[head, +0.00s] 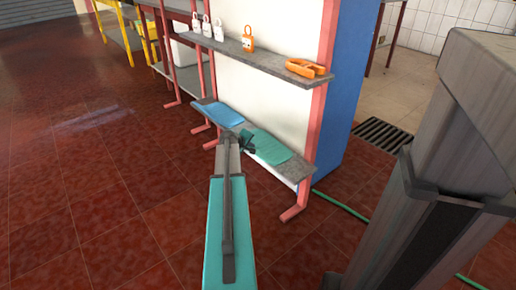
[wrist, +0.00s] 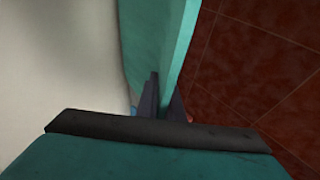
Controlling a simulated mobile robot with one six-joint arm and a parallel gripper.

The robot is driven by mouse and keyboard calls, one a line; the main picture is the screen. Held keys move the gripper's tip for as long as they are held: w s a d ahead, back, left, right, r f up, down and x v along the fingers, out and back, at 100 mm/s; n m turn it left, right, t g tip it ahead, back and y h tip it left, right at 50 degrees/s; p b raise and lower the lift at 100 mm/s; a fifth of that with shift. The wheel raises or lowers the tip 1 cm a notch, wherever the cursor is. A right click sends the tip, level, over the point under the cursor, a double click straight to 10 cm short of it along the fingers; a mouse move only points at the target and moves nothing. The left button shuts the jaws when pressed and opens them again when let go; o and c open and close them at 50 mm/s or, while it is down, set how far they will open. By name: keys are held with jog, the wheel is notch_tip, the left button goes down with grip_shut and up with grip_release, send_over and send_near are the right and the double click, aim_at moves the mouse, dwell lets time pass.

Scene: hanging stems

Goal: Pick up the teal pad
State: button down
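The teal pad (head: 268,149) is a flat sheet at the low grey shelf, right of a blue pad (head: 224,115). I cannot tell whether it rests fully on the shelf. My gripper (head: 247,141) is at the pad's left end in the head view. In the wrist view the teal pad (wrist: 162,35) runs down from the top to my gripper (wrist: 164,101), and its edge appears to lie between the dark fingers. The fingers look close together, but whether they press on the pad is not clear. The fingertips are partly hidden by the pad.
The low shelf (head: 298,172) stands against a white panel with red posts. An upper shelf (head: 272,68) above holds an orange clamp (head: 308,69) and several small padlock-like items. A green hose (head: 340,205) lies on the red tiled floor. The floor at left is clear.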

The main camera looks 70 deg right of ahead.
jog(key=shift+r, duration=0.15)
jog(key=shift+r+p, duration=1)
jog(key=shift+r, duration=0.6)
jog(key=shift+s+a+r, duration=0.15)
jog(key=shift+a, duration=0.15)
jog(key=s+a+p, duration=0.1)
jog(key=s+a, duration=0.3)
jog(key=a, duration=0.2)
jog(key=s+a+r+p, duration=0.1)
jog(key=s+a+p, duration=0.1)
jog(key=s+a, duration=0.2)
jog(key=a, duration=0.3)
jog(key=shift+p, duration=0.3)
jog(key=shift+r, duration=0.1)
